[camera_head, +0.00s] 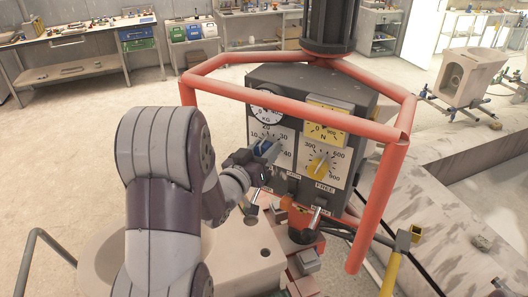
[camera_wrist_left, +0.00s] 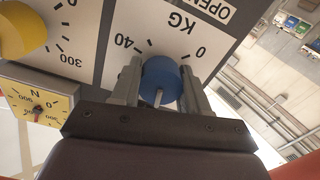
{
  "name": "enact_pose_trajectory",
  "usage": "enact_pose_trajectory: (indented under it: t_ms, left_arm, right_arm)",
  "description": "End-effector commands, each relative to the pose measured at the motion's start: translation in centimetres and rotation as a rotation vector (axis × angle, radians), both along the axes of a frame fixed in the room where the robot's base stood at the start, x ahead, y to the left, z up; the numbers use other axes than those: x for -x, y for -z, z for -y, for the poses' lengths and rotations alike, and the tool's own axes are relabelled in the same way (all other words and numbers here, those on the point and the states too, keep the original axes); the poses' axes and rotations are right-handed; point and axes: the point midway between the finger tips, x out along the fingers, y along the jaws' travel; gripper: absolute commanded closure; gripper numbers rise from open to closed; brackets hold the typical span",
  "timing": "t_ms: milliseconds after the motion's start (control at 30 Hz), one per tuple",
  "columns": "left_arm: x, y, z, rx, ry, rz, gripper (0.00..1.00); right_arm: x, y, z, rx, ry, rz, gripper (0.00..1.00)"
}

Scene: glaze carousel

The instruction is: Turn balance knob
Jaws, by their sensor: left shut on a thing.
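The blue knob (camera_head: 263,147) sits on a white dial plate marked in KG on the front of a dark grey control box (camera_head: 337,91). In the left wrist view the blue knob (camera_wrist_left: 160,79) lies between the two fingers of my left gripper (camera_wrist_left: 160,88), which is shut on it. The knob's pale pointer line shows toward the gripper's body. A yellow knob (camera_head: 318,165) with a scale from 300 to 900 is on the same panel to the right. My right gripper is not in view.
An orange-red tube frame (camera_head: 290,104) runs around the box, close to my left arm. Two small gauges, one white (camera_head: 266,107) and one yellow (camera_head: 327,122), sit above the knobs. Levers and clamps (camera_head: 301,219) stand below the panel. Benches line the back.

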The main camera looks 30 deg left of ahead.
Motion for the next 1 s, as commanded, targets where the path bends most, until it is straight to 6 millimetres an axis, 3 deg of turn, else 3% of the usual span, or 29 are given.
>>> enact_pose_trajectory:
  t_ms: [500, 1000]
  left_arm:
    - [0.0, 0.3, 0.1, -0.33, -0.001, 0.016, 0.86]
    - [0.0, -0.2, 0.1, -0.482, 0.0, 0.019, 0.86]
  right_arm:
    - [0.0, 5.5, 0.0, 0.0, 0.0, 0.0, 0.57]
    - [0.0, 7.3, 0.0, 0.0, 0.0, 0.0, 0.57]
